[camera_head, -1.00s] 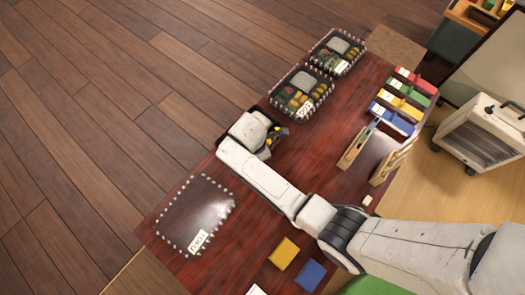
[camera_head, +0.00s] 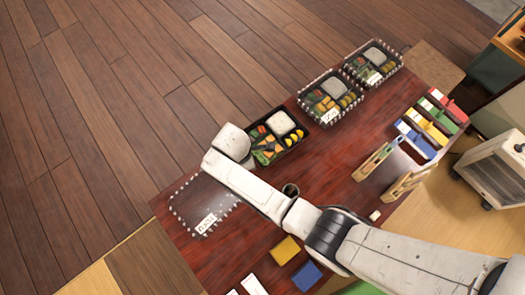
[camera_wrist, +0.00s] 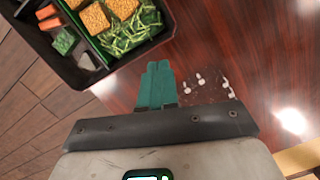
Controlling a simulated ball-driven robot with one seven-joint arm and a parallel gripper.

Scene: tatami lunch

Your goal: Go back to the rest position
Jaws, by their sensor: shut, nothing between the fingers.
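My gripper shows in the wrist view (camera_wrist: 157,86) as two teal fingers pressed together, with nothing between them. It is over the dark red table (camera_head: 325,165), beside the open black bento box (camera_wrist: 98,72). In the head view my white wrist is at the left end of that bento box (camera_head: 274,137), and my fingertips are hidden. The box holds rice, orange pieces, greens and yellow slices.
Two bento boxes with dotted clear lids (camera_head: 330,98) (camera_head: 373,64) stand farther right. A clear lid (camera_head: 203,205) lies at the table's left end. Wooden stands (camera_head: 376,162) and coloured cases (camera_head: 428,127) are at the right.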

